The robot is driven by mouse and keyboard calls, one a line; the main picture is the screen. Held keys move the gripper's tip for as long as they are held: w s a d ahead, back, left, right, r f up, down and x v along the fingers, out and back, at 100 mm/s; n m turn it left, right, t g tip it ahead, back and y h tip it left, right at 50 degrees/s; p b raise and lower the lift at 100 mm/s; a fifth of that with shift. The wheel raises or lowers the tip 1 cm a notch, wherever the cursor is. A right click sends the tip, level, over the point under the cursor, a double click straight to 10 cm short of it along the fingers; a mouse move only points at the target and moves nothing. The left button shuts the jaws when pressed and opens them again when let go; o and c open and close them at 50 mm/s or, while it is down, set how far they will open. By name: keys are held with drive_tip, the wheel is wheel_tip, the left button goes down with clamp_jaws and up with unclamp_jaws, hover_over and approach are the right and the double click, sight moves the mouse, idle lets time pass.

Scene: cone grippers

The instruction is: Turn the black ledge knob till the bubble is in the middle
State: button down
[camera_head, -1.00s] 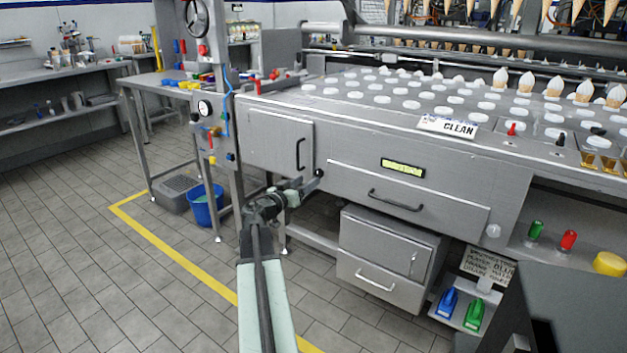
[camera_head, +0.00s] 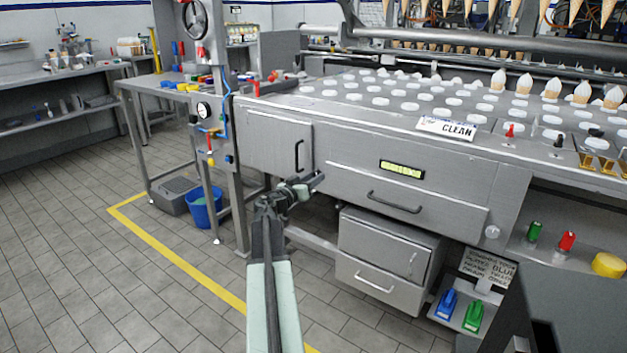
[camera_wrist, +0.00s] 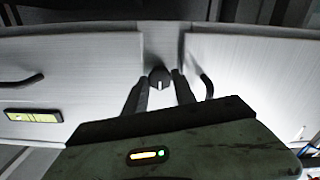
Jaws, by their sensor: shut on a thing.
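The black ledge knob (camera_wrist: 160,78) is round with a pale pointer line, on the narrow strip between two grey panels. My gripper (camera_wrist: 161,84) is shut on it, one dark finger on each side in the wrist view. In the head view my gripper (camera_head: 316,180) reaches the machine's front between the door and the wide drawer, and its fingers hide the knob. The bubble level (camera_head: 402,169) is a yellow-green vial in a black frame on the panel to the right. It also shows at the left of the wrist view (camera_wrist: 33,116).
A door handle (camera_head: 298,156) is left of my gripper, and a drawer handle (camera_head: 394,202) is right of it. A lower cabinet (camera_head: 385,262) stands below. A blue bucket (camera_head: 205,207) is on the floor at left. Open floor lies in front.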

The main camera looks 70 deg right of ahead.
drive_tip(key=shift+d, duration=0.1)
drive_tip(key=n, duration=2.2)
drive_tip(key=shift+w, duration=0.15)
idle(0.5)
drive_tip(key=c, duration=1)
unclamp_jaws()
